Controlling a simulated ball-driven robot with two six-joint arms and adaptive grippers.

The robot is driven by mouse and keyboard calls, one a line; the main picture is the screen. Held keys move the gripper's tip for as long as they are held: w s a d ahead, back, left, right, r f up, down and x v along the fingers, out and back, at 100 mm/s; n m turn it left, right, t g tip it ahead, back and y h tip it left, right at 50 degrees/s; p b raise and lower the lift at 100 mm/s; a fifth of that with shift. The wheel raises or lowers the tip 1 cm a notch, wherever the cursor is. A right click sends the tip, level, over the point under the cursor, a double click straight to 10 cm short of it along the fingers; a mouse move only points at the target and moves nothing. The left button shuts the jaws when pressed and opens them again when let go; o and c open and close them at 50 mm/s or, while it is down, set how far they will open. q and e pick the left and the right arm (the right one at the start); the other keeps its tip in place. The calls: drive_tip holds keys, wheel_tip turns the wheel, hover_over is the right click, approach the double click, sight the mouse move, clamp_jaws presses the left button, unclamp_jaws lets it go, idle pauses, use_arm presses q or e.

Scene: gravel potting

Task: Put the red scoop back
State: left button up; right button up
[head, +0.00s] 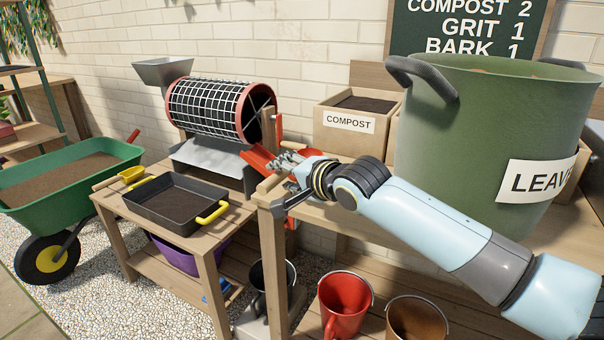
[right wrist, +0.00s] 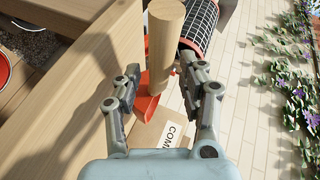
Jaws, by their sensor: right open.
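In the right wrist view the scoop's red part (right wrist: 147,103) and a thick wooden handle (right wrist: 166,40) show. The fingers of my right gripper (right wrist: 163,90) are open, one on each side of the scoop, with gaps between. What bears the scoop is hard to make out. My left gripper is not in view.
A mesh drum sieve (head: 212,108) stands behind, with a black tray (head: 175,205) in front. A compost box (head: 350,125) and a large green leaf bin (head: 480,150) stand right. Red (head: 345,305) and brown (head: 414,318) buckets sit below. A green wheelbarrow (head: 75,185) is at left.

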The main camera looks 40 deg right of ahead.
drive_tip(key=p+v, duration=0.2)
drive_tip(key=v, duration=0.7)
drive_tip(key=shift+s+r, duration=0.15)
drive_tip(key=shift+s, duration=0.25)
